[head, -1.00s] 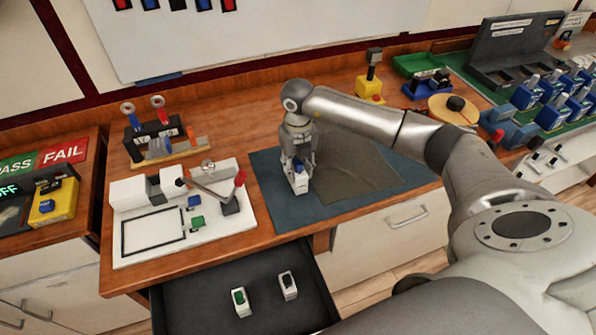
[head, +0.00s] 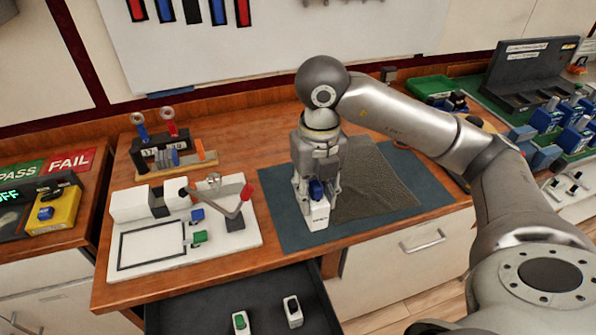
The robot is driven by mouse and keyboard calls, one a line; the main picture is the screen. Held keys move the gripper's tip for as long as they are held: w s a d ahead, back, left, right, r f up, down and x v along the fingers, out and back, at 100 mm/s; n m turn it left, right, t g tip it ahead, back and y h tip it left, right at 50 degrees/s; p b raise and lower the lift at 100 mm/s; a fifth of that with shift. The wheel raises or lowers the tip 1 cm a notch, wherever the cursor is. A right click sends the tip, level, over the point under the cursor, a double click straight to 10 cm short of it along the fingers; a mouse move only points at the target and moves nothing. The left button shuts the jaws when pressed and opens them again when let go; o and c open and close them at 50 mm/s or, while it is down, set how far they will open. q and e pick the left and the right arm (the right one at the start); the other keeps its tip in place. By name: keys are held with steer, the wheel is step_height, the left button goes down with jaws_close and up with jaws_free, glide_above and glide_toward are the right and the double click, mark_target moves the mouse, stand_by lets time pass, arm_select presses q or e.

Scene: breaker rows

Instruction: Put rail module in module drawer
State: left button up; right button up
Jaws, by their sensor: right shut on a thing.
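My right gripper (head: 316,197) points down over the blue-grey mat and is shut on a white rail module (head: 316,216) with a blue top part. The module is upright; I cannot tell whether its bottom touches the mat. The module drawer (head: 265,300) is open below the bench front, to the lower left of the gripper. Two other modules stand in it, one white with a green top (head: 240,322) and one white with a black top (head: 292,311). The front of the drawer is cut off by the picture's lower edge. My left gripper is not in view.
A white test fixture (head: 160,248) with a red-tipped lever stands left of the mat (head: 275,208). A grey cloth-like sheet (head: 375,180) lies on the mat's right part. A tool stand (head: 170,155) is behind the fixture. Blue modules (head: 570,130) stand at the far right.

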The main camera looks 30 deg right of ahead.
steer(key=shift+s+a+r, duration=0.15)
steer(key=shift+s+a, duration=0.05)
steer(key=shift+s, duration=0.05)
steer(key=n, duration=0.4)
steer(key=shift+s+a+f, duration=0.1)
steer(key=shift+a+f, duration=0.3)
steer(key=n, duration=0.5)
steer(key=shift+s+a+f, duration=0.1)
steer(key=shift+a+f, duration=0.3)
steer(key=s+a+f+n, duration=0.1)
steer(key=a+f+n, duration=0.1)
steer(key=n, duration=1.2)
steer(key=s+a+f+n, duration=0.1)
steer(key=a+f+n, duration=0.1)
steer(key=n, duration=1.3)
steer(key=shift+a+f+n, duration=0.2)
steer(key=shift+a+n, duration=0.1)
steer(key=shift+a, duration=0.15)
